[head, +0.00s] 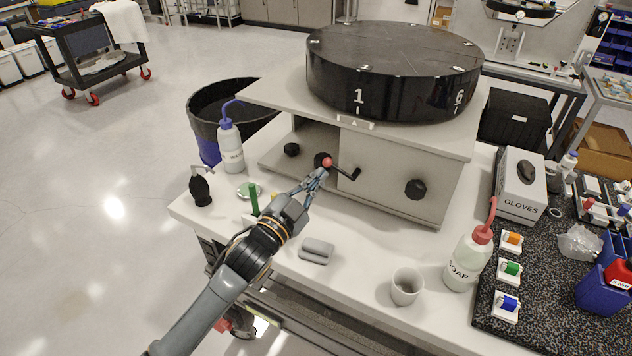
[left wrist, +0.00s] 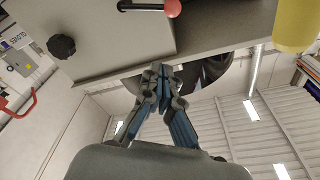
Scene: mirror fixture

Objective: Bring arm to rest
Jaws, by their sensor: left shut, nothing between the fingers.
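My left gripper (head: 320,174) reaches in from the lower left over the white table (head: 350,277), in front of the grey mirror fixture (head: 395,180). Its fingers are shut and empty, and the left wrist view also shows the closed fingertips (left wrist: 161,72). A red knob (head: 327,162) on a black crank (head: 349,174) is close to the fingertips in the head view. In the left wrist view the red knob (left wrist: 172,8) sits at the top edge, apart from the fingers. My right gripper is not in view.
A large black disc (head: 395,62) tops the fixture. Around the arm stand a blue-capped bottle (head: 230,147), a dark small bottle (head: 200,189), a grey block (head: 316,250), a cup (head: 405,288) and a soap bottle (head: 467,262). Open floor (head: 100,200) lies left.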

